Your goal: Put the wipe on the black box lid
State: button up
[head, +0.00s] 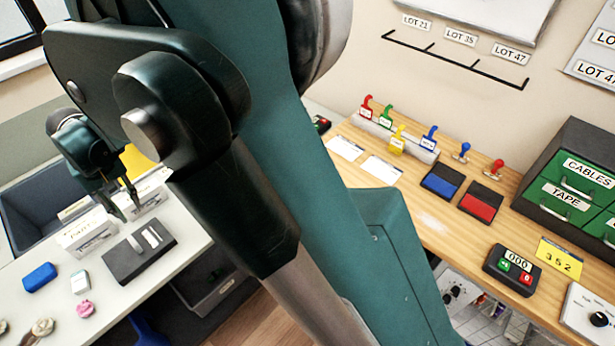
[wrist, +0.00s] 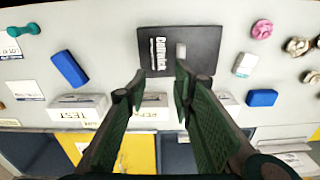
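The black box lid (head: 128,268) lies flat on the light table in the head view. It also shows at the top middle of the wrist view (wrist: 205,48), with white lettering. A small pale grey piece (wrist: 181,51) lies on it; I cannot tell whether this is the wipe. A pink crumpled piece (head: 85,308) lies apart on the table, also in the wrist view (wrist: 262,29); I cannot tell whether it is cloth. My gripper (wrist: 160,73) is open, with nothing between its fingers. In the head view, my gripper (head: 130,208) is near the lid's back edge.
White label stands (wrist: 75,108) line the table edge, with bins behind. A blue block (head: 40,277), a white-and-blue block (head: 81,282) and tan crumpled pieces (head: 43,327) lie nearby. A wooden bench (head: 435,215) with stamps and ink pads is at right. My arm hides the middle.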

jog(key=w+d+r+m, duration=0.1)
jog(key=w+d+r, duration=0.1)
jog(key=d+r, duration=0.35)
jog(key=w+d+r+t+y, duration=0.1)
jog(key=w+d+r, duration=0.15)
jog(key=d, duration=0.55)
jog(key=w+d+r+m, duration=0.1)
jog(key=w+d+r, duration=0.2)
jog(key=d, duration=0.3)
jog(key=d+r+m+t, duration=0.1)
jog(key=d+r, duration=0.2)
jog(key=d, duration=0.7)
jog(key=d+r+m+t, duration=0.1)
jog(key=d+r, duration=0.3)
jog(key=d, duration=0.6)
jog(key=s+d+m+t, duration=0.1)
jog(key=s+d, duration=0.5)
jog(key=d, duration=0.4)
jog(key=s+d+f+m+t+h, duration=0.1)
jog(key=s+d+m, duration=0.1)
jog(key=s+d, duration=0.4)
jog(key=s+d+f+m+t, duration=0.1)
jog(key=s+d, duration=0.5)
jog(key=d, duration=1)
jog(key=shift+f+m+t, duration=0.15)
jog(key=shift+m+t, duration=0.15)
jog(key=shift+t, duration=0.2)
